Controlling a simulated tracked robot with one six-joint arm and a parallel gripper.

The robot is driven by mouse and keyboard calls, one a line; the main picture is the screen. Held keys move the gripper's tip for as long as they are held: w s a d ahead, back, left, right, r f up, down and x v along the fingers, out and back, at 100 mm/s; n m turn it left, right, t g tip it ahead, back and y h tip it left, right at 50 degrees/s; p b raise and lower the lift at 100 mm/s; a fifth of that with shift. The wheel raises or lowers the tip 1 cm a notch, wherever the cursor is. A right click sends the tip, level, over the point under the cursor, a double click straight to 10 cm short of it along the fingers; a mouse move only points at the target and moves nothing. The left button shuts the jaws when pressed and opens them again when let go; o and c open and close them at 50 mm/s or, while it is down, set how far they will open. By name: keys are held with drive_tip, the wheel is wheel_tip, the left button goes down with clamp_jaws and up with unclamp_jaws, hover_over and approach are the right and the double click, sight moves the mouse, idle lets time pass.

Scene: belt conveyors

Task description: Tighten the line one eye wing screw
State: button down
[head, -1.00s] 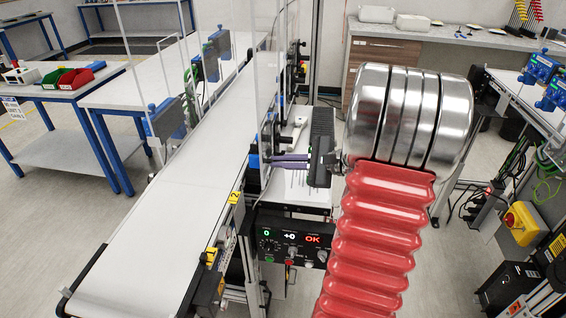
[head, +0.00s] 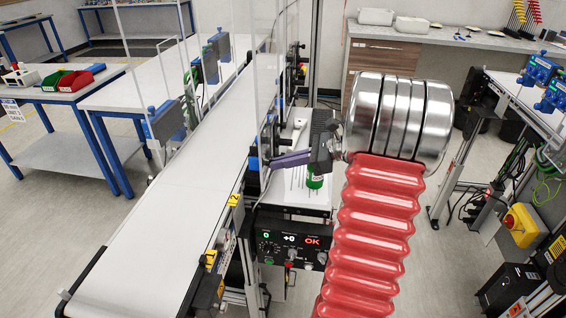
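The belt conveyor (head: 150,220) runs from the lower left to the upper middle of the head view. My gripper (head: 270,163) points left at the conveyor's right side rail, its purple-grey fingers close to a small blue and black fitting (head: 254,162) on that rail. The eye wing screw is too small or hidden to make out. I cannot tell whether the fingers touch or hold anything, and the gap between them is not clear.
A green cylindrical item (head: 314,180) shows just under my gripper's body. Clear upright panels stand along the conveyor. A yellow and red switch box (head: 522,222) is at the right.

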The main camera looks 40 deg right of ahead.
drive_tip(key=shift+w+a+r, duration=0.15)
drive_tip(key=shift+w+r, duration=0.05)
idle(0.3)
drive_tip(key=c, duration=2)
unclamp_jaws()
drive_tip(key=shift+f, duration=0.1)
drive_tip(key=v, duration=1.3)
drive_tip(key=shift+s+d, duration=0.2)
drive_tip(key=shift+d, duration=0.2)
